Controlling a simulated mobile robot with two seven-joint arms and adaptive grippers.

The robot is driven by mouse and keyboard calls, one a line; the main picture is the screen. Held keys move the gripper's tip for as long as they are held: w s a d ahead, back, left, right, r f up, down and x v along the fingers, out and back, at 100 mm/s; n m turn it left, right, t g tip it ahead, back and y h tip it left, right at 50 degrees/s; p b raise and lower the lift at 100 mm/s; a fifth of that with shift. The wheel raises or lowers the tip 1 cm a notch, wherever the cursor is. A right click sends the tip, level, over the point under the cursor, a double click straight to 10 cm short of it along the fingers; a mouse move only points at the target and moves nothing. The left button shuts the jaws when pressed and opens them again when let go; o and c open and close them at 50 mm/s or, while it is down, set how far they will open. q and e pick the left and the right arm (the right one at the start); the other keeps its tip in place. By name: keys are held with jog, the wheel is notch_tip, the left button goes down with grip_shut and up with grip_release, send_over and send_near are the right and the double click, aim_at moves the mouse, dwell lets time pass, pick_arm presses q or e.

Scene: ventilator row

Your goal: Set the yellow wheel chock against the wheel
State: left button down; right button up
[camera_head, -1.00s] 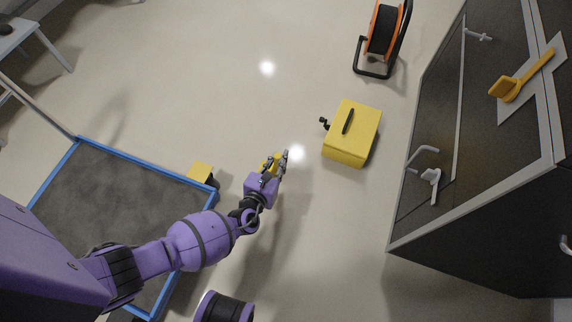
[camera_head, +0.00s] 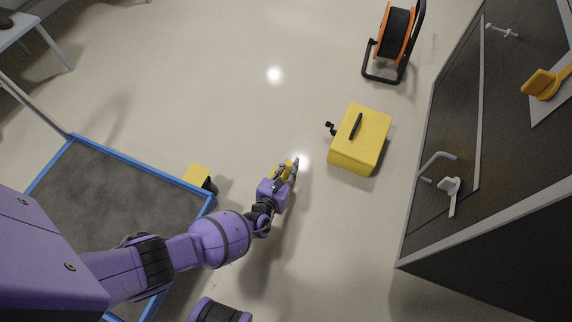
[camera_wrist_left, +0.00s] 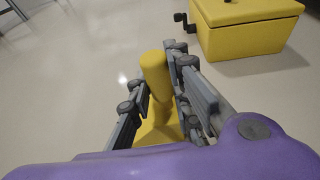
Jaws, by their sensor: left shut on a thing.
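My left gripper (camera_head: 288,172) is shut on a yellow piece, which I take to be the wheel chock (camera_head: 279,170). In the left wrist view the chock (camera_wrist_left: 154,75) shows as an upright rounded yellow post between the fingers, with a wider yellow part below. The purple wrist hides its lower end. A dark wheel-like part (camera_head: 210,187) shows at the right corner of a blue-edged cart (camera_head: 148,156), left of the gripper and apart from it. A second yellow block (camera_head: 197,174) sits against that dark part. My right gripper is not in view.
A yellow box with a black handle and crank (camera_head: 359,140) stands right of my gripper. An orange and black reel (camera_head: 395,35) is behind it. A dark cabinet (camera_head: 470,150) fills the right side. Floor between the cart and box is clear.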

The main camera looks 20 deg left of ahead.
pick_arm(q)
jog(key=c, duration=1.6)
grip_release()
jog(key=shift+f, duration=0.1)
jog(key=shift+p+v, duration=2.6)
jog(key=shift+v, duration=3.45)
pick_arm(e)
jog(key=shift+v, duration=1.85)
pick_arm(q)
jog(key=shift+w, duration=0.1)
